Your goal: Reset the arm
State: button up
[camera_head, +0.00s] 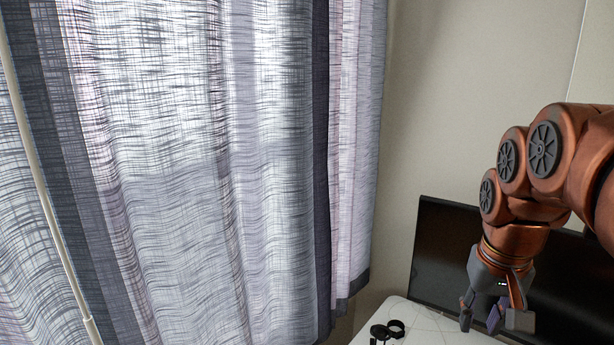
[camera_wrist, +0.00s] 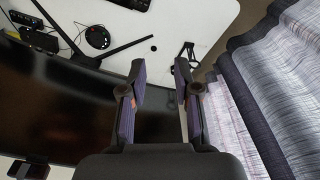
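My copper-coloured arm reaches in from the right edge of the head view and bends downward. My gripper (camera_head: 491,318) hangs at its end, in front of a dark monitor and over the back part of a white desk (camera_head: 440,328). In the wrist view my gripper (camera_wrist: 160,74) shows two dark fingers spread apart with a clear gap. Nothing is between the fingers. The desk surface (camera_wrist: 200,18) shows beyond the fingertips.
The monitor (camera_head: 436,262) stands close behind my gripper; its dark screen (camera_wrist: 50,110) fills the wrist view's left. A small black object (camera_head: 385,331) lies on the desk. A round black item (camera_wrist: 98,37) shows near cables. Curtains (camera_head: 220,190) hang at left in the head view.

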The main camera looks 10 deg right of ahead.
jog(key=s+a+f+n+g, duration=0.3)
jog(key=s+a+f+n, duration=0.1)
jog(key=s+a+f, duration=0.9)
jog(key=shift+s+a+f+y, duration=0.15)
jog(key=shift+s+f+y, duration=0.25)
jog(key=shift+s+f, duration=0.45)
jog(key=shift+w+f, duration=0.1)
